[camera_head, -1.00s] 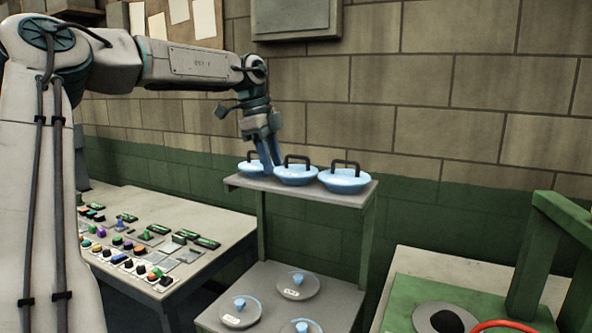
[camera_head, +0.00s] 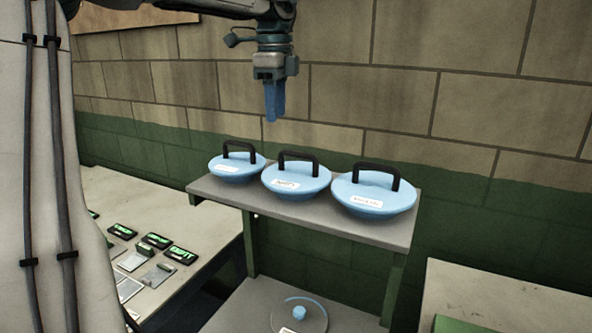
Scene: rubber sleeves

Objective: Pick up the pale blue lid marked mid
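Three pale blue lids with black arched handles stand in a row on the upper shelf: a small one on the left (camera_head: 236,168), a middle-sized one (camera_head: 297,179) and a large one on the right (camera_head: 374,197). Each has a white label on its front; the lettering is too small to read surely. My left gripper (camera_head: 274,118) points down with blue fingers, above and apart from the lids, between the left and middle ones in the picture. Nothing shows in it. The fingers overlap from this side, so their gap is hidden. My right gripper is out of view.
The grey upper shelf (camera_head: 310,223) stands close to the brick wall. Below it a grey lower shelf (camera_head: 248,308) holds a round lid with a blue knob (camera_head: 300,312). A table with green-labelled plates (camera_head: 181,256) is at the left. Another tabletop (camera_head: 500,292) is at the right.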

